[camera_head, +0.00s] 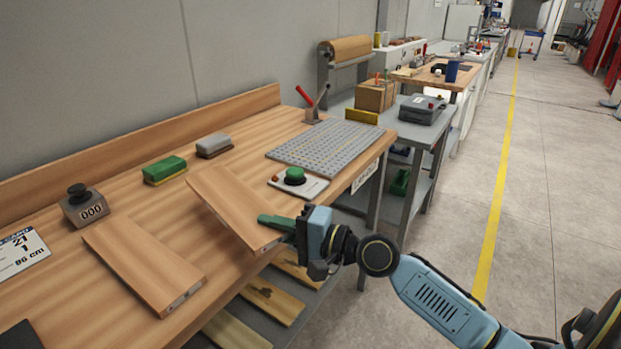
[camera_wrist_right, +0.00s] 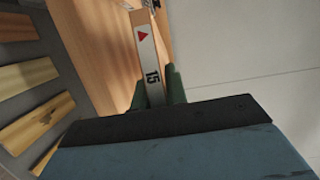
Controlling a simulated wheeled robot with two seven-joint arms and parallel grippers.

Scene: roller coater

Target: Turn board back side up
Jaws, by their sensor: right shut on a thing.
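A wooden board (camera_head: 235,207) is held at its near end by my right gripper (camera_head: 279,226), whose green fingers are shut on it. The board is tilted, and I cannot tell whether its far end touches the table. In the right wrist view the board's narrow edge (camera_wrist_right: 148,60) shows a white label with a red triangle and "15", between the green fingers (camera_wrist_right: 160,92). A second wooden board (camera_head: 143,262) lies flat on the workbench (camera_head: 100,205) to the left. Which face of the held board is its back, I cannot tell. My left gripper is not in view.
A green-button box (camera_head: 297,183) and a grey perforated plate (camera_head: 325,146) are right of the held board. Planks (camera_head: 272,301) lie on the shelf below.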

